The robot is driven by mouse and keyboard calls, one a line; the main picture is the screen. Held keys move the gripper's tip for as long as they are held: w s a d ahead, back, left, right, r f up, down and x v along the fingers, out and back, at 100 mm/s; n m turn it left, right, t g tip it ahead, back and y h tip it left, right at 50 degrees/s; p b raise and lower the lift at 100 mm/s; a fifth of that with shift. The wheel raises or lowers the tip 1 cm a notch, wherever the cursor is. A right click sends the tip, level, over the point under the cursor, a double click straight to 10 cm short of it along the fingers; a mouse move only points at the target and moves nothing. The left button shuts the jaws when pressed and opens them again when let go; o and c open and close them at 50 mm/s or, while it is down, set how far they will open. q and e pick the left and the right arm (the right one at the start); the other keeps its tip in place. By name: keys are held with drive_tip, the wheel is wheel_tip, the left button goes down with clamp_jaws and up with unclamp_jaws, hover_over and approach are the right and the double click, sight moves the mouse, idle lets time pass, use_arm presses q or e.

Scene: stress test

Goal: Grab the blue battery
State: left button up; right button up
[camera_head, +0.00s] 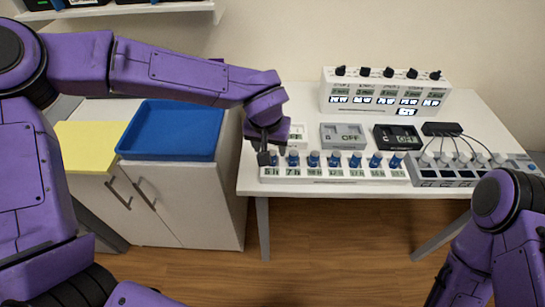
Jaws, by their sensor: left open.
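Several small batteries with blue bodies, such as one at the middle (334,159), stand upright in a row in a white rack (325,180) with small displays on its front. My left gripper (266,152) is open at the left end of this row, above and beside the leftmost blue battery (274,158). Its fingers partly cover that end, and I cannot tell whether they touch the battery. My right arm comes in at the lower right, and its gripper is out of the picture.
Behind the rack stand a grey box marked OFF (343,135) and a black one (397,137). A grey tester with cables (460,172) is at the right, a white knob panel (385,93) at the back. A blue tray (172,130) lies on the left cabinet.

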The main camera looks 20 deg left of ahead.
sight(272, 152)
use_arm(q)
drive_tip(key=x, duration=0.4)
drive_tip(key=shift+w+d+f, duration=0.15)
drive_tip(key=shift+f, duration=0.05)
clamp_jaws()
